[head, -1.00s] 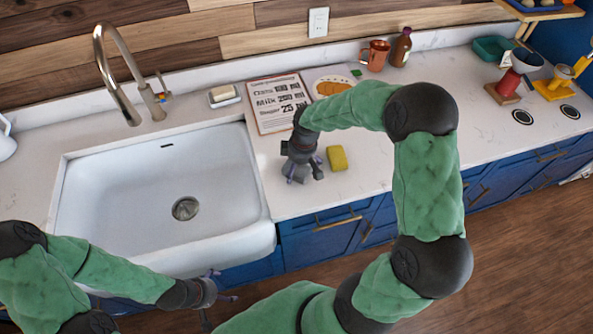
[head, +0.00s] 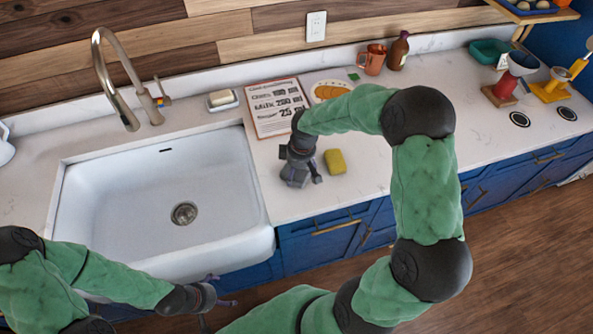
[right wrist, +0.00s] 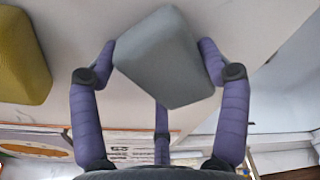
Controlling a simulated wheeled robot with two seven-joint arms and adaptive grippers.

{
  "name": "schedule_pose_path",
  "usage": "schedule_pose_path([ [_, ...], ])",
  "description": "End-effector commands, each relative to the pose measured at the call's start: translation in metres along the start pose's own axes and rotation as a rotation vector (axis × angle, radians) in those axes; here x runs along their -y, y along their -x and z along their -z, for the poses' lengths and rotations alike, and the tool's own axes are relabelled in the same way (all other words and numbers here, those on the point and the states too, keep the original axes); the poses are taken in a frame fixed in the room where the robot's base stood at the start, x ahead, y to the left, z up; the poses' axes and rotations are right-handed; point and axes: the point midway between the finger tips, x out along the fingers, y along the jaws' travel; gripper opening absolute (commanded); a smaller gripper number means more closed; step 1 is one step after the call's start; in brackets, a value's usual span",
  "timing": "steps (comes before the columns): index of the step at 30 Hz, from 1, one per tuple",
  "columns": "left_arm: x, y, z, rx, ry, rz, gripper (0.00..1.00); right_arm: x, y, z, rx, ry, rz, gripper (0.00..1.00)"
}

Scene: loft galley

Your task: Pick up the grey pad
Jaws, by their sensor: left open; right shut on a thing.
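The grey pad (right wrist: 166,62) is a small block with rounded edges, held between the purple fingers of my right gripper (right wrist: 160,70) in the right wrist view. In the head view my right gripper (head: 300,176) is over the counter just right of the sink, and the grey pad (head: 294,174) shows small and partly hidden among its fingers. I cannot tell whether the pad still touches the counter. My left gripper (head: 222,291) is open and empty, low in front of the sink.
A yellow sponge (head: 335,161) lies just right of my right gripper. Behind it are a printed sheet (head: 276,105), a soap dish (head: 222,103), a copper mug (head: 373,62) and a brown bottle (head: 398,52). The white sink (head: 120,185) is to the left.

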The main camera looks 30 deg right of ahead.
Motion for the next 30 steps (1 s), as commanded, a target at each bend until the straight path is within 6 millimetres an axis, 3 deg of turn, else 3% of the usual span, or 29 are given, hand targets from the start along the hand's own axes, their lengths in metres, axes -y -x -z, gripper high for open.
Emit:
schedule_pose_path([
  [8, -0.003, 0.008, 0.000, 0.000, 0.000, 0.000, 0.99, -0.001, 0.038, 0.005, -0.004, 0.000, -0.005, 0.54],
  [17, -0.007, 0.020, -0.001, 0.000, 0.000, 0.000, 0.99, 0.050, 0.102, -0.005, -0.006, 0.003, -0.005, 0.54],
  [24, -0.008, 0.024, -0.001, 0.000, 0.000, 0.000, 0.99, 0.100, 0.123, -0.020, -0.004, 0.005, -0.004, 0.54],
  [30, -0.009, 0.026, -0.001, 0.000, 0.000, 0.000, 0.99, 0.123, 0.134, -0.027, -0.002, 0.003, -0.003, 0.54],
])
